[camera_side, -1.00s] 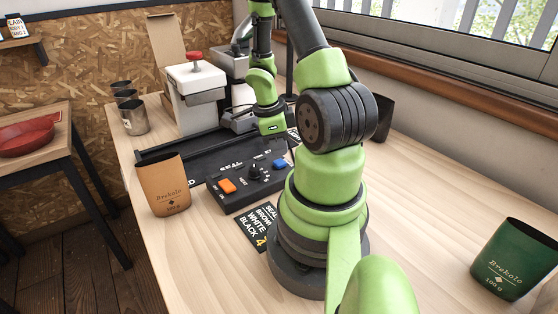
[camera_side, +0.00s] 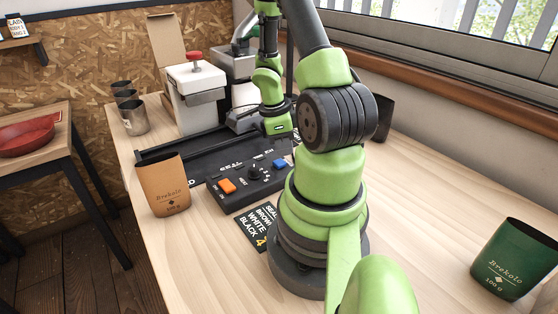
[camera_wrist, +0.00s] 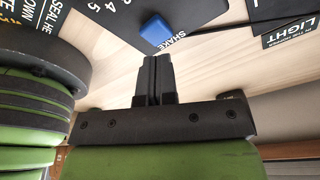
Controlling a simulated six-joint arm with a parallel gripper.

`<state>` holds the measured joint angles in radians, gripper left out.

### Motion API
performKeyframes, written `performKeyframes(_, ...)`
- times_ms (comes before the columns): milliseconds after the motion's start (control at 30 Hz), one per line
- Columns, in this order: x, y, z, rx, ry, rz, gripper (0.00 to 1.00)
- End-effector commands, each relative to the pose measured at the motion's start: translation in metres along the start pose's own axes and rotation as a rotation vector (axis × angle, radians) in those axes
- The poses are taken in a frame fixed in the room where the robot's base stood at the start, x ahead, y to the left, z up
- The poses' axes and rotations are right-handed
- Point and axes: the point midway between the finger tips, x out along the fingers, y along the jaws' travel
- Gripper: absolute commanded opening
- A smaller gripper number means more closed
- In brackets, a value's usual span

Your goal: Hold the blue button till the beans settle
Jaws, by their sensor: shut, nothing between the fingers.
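The blue button (camera_side: 280,163) sits at the right end of a black control box (camera_side: 226,200). In the wrist view the blue button (camera_wrist: 155,30) is marked SHAKE and looks raised. My gripper (camera_wrist: 157,62) is shut and empty. In that view its fingertips lie just below the button, with a small gap between them in the picture. In the side view my wrist is above and behind the button, and my fingertips are hard to make out. No beans show in either view.
The box also has an orange button (camera_side: 227,186) and a dark knob (camera_side: 253,172). A brown pouch (camera_side: 170,186) stands left of the box. A white machine with a red top (camera_side: 195,85) stands behind.

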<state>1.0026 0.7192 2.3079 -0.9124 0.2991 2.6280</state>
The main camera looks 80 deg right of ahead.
Motion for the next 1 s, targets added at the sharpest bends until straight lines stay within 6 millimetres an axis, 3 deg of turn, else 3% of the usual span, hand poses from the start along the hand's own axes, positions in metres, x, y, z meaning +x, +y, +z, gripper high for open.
performKeyframes(467,-0.003,-0.001,-0.004,0.002,0.000,-0.004,0.00)
performKeyframes(1000,-0.051,-0.001,-0.014,0.002,-0.001,-0.005,0.00)
